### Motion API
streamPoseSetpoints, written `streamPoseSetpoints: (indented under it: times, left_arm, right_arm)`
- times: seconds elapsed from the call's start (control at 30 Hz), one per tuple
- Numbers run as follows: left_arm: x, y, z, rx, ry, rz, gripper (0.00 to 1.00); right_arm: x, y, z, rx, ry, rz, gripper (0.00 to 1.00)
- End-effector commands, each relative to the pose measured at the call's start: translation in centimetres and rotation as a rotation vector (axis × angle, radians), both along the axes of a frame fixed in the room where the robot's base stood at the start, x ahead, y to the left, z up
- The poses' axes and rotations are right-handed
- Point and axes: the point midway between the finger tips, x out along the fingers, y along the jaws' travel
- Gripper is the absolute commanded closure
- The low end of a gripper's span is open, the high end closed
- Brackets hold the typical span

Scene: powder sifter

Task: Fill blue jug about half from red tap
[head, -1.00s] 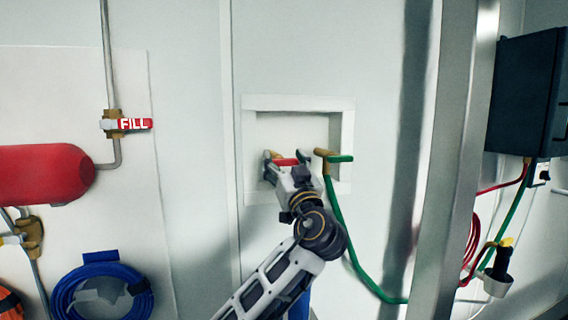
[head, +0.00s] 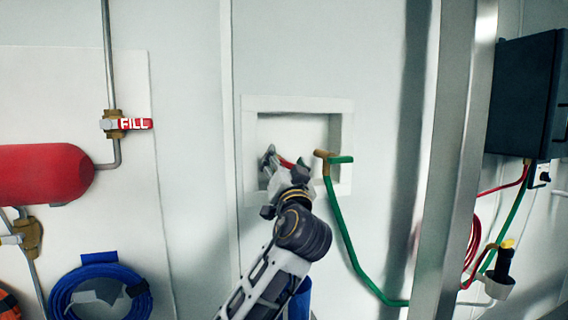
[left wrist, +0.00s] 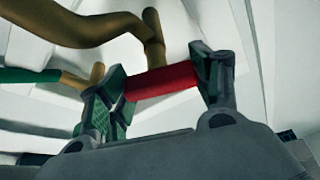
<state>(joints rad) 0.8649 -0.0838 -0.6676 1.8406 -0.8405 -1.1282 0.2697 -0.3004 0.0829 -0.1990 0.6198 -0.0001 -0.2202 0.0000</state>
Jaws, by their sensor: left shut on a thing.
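The red tap handle (head: 287,162) is in the wall recess, mostly hidden by my left gripper (head: 285,168). In the left wrist view the red handle (left wrist: 162,82) runs across between the two fingers of my left gripper (left wrist: 165,88), which is shut on it. The brass tap body (left wrist: 85,25) shows behind it. A blue jug (head: 301,300) stands low behind my left forearm; only part of its side shows, and its inside is hidden. Whether water runs cannot be seen. My right gripper is not in view.
A second tap with a green handle (head: 341,159) and green hose (head: 345,235) is just right of the red one. A metal post (head: 455,160) stands further right. A red tank (head: 45,174), FILL valve (head: 126,123) and coiled blue hose (head: 75,290) are left.

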Motion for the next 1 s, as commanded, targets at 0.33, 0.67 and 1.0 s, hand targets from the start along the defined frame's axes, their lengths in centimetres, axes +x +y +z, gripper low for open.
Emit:
streamPoseSetpoints:
  times: [0.33, 0.67, 1.0]
  left_arm:
    - [0.0, 0.0, 0.2, 0.171, 0.057, -0.001, 0.6]
    - [0.0, 0.0, 0.1, 0.254, 0.084, 0.0, 0.6]
    - [0.0, 0.0, 0.0, 0.266, 0.086, 0.0, 0.6]
  right_arm:
    - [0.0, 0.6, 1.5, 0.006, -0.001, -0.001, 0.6]
    - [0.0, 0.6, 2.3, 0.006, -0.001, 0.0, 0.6]
    - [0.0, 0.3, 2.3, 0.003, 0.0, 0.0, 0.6]
